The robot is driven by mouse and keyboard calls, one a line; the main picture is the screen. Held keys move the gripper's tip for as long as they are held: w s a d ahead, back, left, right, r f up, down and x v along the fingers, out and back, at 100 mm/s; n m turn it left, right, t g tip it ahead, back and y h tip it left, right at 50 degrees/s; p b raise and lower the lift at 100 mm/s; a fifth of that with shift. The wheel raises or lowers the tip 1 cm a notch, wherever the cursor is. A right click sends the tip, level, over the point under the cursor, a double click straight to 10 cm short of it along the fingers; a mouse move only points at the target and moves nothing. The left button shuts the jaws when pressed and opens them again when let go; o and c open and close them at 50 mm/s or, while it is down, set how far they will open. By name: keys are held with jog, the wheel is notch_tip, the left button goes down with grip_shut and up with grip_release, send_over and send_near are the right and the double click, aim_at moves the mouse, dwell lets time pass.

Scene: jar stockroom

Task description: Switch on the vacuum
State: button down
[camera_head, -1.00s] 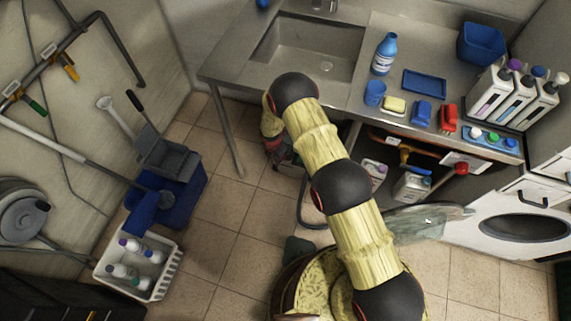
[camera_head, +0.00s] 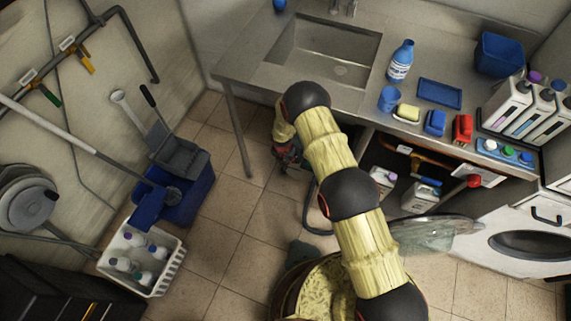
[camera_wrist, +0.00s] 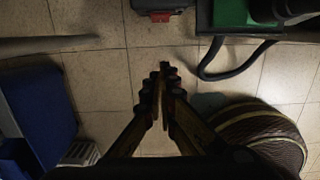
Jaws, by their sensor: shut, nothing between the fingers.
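In the wrist view a dark grey box with a red, switch-like part (camera_wrist: 160,14) shows at the top edge, mostly cut off. To its right is a green and black unit (camera_wrist: 232,14) with a black hose (camera_wrist: 215,75) curving onto the floor. I cannot tell for sure which of these belongs to the vacuum. My gripper (camera_wrist: 166,72) is shut and empty, in front of the red part and apart from it in the picture. In the head view my arm hides most of the area under the counter, and the fingertips cannot be made out.
The counter with the sink (camera_head: 325,55) stands above, its leg (camera_head: 238,130) to the left. A blue mop bucket (camera_head: 185,200) and a white bottle crate (camera_head: 165,270) stand left. Jugs (camera_head: 420,195) and a washer (camera_head: 520,245) are right. Tiled floor lies open between.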

jog(key=w+d+f+b, duration=0.1)
jog(key=w+f+b, duration=0.3)
jog(key=f, duration=0.4)
jog(key=shift+w+d+b, duration=0.25)
jog(key=shift+d+b, duration=0.05)
jog(key=shift+s, duration=0.15)
